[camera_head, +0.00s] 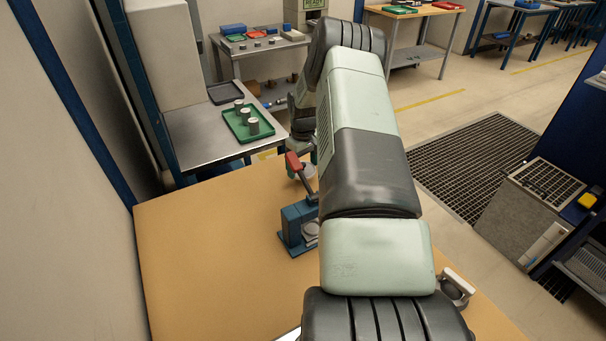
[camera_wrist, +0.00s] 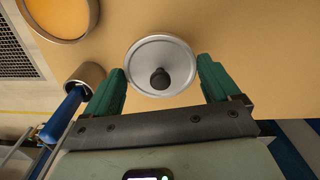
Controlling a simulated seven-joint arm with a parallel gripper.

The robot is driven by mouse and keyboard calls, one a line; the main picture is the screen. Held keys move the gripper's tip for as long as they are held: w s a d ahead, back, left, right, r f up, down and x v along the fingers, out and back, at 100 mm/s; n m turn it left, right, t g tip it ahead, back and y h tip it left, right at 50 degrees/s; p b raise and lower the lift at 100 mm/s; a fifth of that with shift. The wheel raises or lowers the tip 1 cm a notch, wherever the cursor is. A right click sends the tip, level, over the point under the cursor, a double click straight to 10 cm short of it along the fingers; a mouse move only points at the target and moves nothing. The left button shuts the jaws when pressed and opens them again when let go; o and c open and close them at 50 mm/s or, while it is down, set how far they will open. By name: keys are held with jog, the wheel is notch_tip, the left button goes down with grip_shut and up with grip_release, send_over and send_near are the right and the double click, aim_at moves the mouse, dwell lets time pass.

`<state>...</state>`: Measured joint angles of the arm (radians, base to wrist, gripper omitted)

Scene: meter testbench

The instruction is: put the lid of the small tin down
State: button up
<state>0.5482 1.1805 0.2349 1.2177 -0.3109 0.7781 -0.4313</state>
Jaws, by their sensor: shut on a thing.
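In the head view my arm hides most of the gripper, which is near the far edge of the tan table (camera_head: 215,245). I cannot make out the small tin for certain.
A blue press (camera_head: 293,226) with a red handle (camera_head: 294,163) stands on the table near my arm. The wrist view shows a large round rim (camera_wrist: 92,22) and a grey-brown cylinder (camera_wrist: 92,72) at left. The table's left part is clear.

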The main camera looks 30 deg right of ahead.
jog(key=shift+f, duration=1.9)
jog(key=shift+f, duration=0.15)
jog(key=o, duration=0.7)
jog(key=shift+o, duration=0.2)
notch_tip(320, 180, up, 12)
jog(key=shift+r, duration=0.15)
